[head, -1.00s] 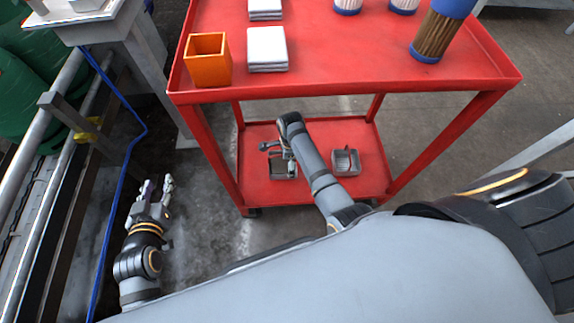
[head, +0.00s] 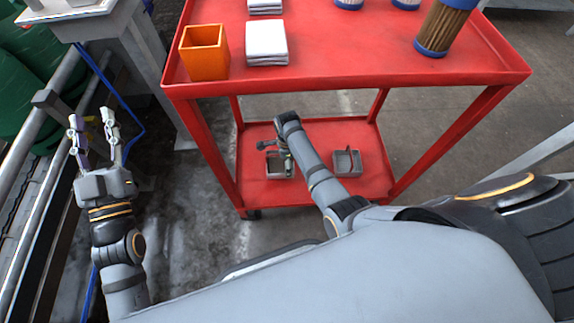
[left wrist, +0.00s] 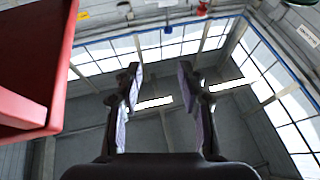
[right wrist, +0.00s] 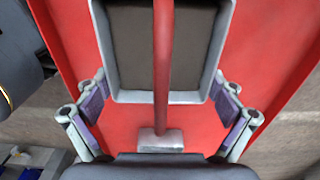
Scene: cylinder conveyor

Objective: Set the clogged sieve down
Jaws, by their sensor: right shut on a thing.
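The clogged sieve is a grey rectangular frame with a dark brown inside; it fills the top middle of the right wrist view (right wrist: 210,50). A red bar (right wrist: 163,60) ending in a grey block runs in front of it. In the head view the sieve (head: 279,171) is at the lower shelf, partly hidden by my right gripper (head: 278,149). The right fingers (right wrist: 160,92) are wide apart, at the sieve's two sides. I cannot tell whether the sieve touches the shelf. My left gripper (head: 91,120) is open and empty, left of the cart; its spread fingers show in the left wrist view (left wrist: 159,76).
The red cart's lower shelf (head: 310,190) also bears a second grey tray (head: 346,163) to the right. The upper shelf (head: 350,55) above bears an orange box (head: 204,52), white stacks (head: 267,44) and a brown cylinder with blue ends (head: 440,30). Rails stand at left.

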